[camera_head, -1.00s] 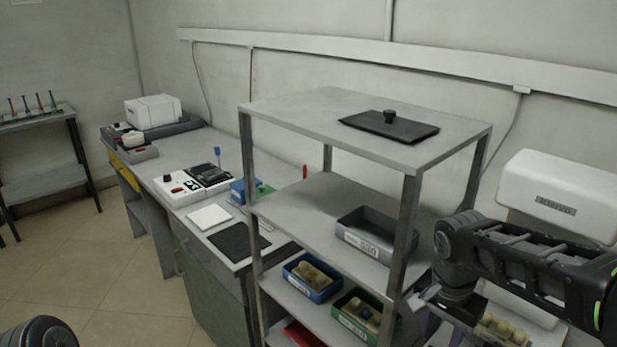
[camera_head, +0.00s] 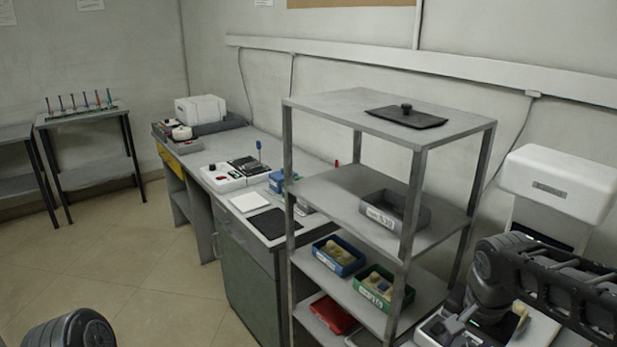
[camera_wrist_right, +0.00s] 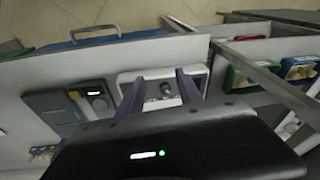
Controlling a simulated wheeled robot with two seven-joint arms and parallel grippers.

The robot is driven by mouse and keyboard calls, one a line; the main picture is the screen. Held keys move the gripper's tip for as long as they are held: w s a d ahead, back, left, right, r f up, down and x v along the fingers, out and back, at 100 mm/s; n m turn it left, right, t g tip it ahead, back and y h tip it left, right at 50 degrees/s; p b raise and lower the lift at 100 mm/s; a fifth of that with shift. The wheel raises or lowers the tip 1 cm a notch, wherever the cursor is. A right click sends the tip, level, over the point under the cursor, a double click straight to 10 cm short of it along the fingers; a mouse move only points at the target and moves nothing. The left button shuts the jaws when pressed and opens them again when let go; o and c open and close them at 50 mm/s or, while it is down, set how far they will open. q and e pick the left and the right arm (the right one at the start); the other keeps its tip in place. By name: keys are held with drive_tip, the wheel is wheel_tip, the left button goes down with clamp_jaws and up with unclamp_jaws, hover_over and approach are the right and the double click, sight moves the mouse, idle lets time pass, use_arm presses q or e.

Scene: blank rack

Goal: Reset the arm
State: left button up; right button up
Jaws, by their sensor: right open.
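My right arm (camera_head: 545,285) comes in from the right in the head view, beside the rack's right side. My right gripper (camera_wrist_right: 161,84) shows in the right wrist view with two purple-grey fingers apart and nothing between them. A white device with a round knob (camera_wrist_right: 150,92) lies beyond the fingertips; I cannot tell whether they touch it. Part of my left arm (camera_head: 68,328) shows at the lower left of the head view, and its gripper is out of the picture.
The metal rack (camera_head: 300,100) holds a black lidded plate (camera_head: 405,117), a grey bin (camera_head: 395,210), a blue bin (camera_head: 338,255) and a green bin (camera_head: 383,288). A white machine (camera_head: 558,185) stands to its right. A workbench (camera_head: 215,150) runs behind left. Floor (camera_head: 150,265) at left is clear.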

drive_tip(key=w+a+f+n+t+y, duration=0.2)
drive_tip(key=w+a+f+n+t, duration=0.1)
drive_tip(key=w+a+f+n, duration=0.25)
drive_tip(key=a+f+n+y, duration=0.2)
drive_tip(key=a+f, duration=0.8)
drive_tip(key=f, duration=0.3)
drive_tip(key=s+a+f+g, duration=0.2)
drive_tip(key=s+a+f, duration=0.1)
drive_tip(key=s+f, duration=0.6)
drive_tip(key=s+a+f+g+y, duration=0.1)
drive_tip(key=s+a+f, duration=0.3)
drive_tip(key=s+f, duration=0.5)
drive_tip(key=s+g, duration=0.1)
drive_tip(key=s, duration=0.3)
drive_tip(key=shift+a+f, duration=0.25)
drive_tip(key=shift+a, duration=0.05)
